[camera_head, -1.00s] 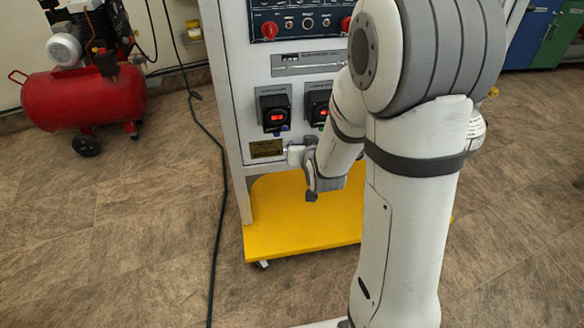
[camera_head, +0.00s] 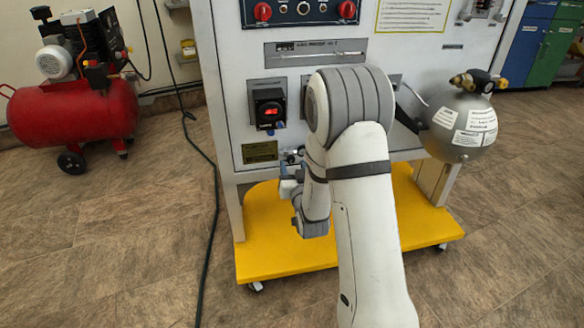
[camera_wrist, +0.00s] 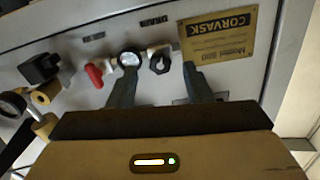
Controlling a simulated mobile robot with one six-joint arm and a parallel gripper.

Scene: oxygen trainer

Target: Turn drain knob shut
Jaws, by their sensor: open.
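The drain knob (camera_wrist: 160,63) is a small black knob in the wrist view, on the panel below a "DRAIN" label (camera_wrist: 154,21). It appears between my two finger tips. My gripper (camera_wrist: 158,75) is open, its fingers pointing at the panel. I cannot tell whether either finger touches the knob. In the head view my gripper (camera_head: 291,178) is at the lower front of the cabinet, and my arm hides much of that area. The knob is too small to make out there.
A yellow base (camera_head: 262,258) juts out below the cabinet. A grey sphere (camera_head: 440,145) is at the right.

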